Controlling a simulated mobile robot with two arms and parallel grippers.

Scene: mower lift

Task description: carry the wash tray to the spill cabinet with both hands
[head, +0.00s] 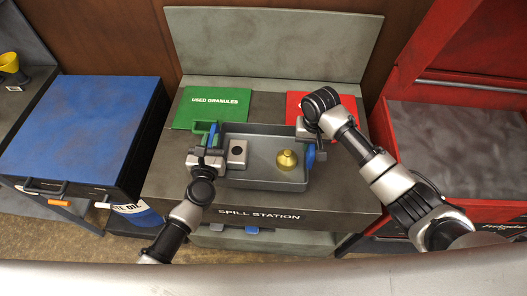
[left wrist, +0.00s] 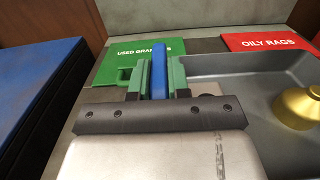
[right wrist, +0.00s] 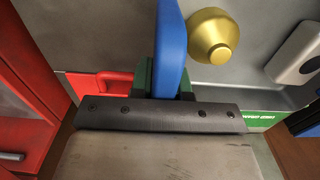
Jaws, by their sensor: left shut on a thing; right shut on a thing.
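The wash tray (head: 258,178) is a grey open tray with blue end handles. It is at the top of the spill station cabinet (head: 320,213); I cannot tell whether it rests there or hangs just above. Inside it are a brass-coloured rounded part (head: 287,160) and a light grey block with a dark hole (head: 237,153). My left gripper (head: 210,148) is shut on the left blue handle (left wrist: 159,75). My right gripper (head: 309,150) is shut on the right blue handle (right wrist: 171,45). The tray looks about level.
Behind the tray lie a green "USED GRANULES" panel (head: 210,107) and a red "OILY RAGS" panel (left wrist: 268,42). A grey back panel (head: 275,45) stands behind them. A blue-topped cabinet (head: 80,130) is at the left, a red tool cabinet (head: 455,150) at the right.

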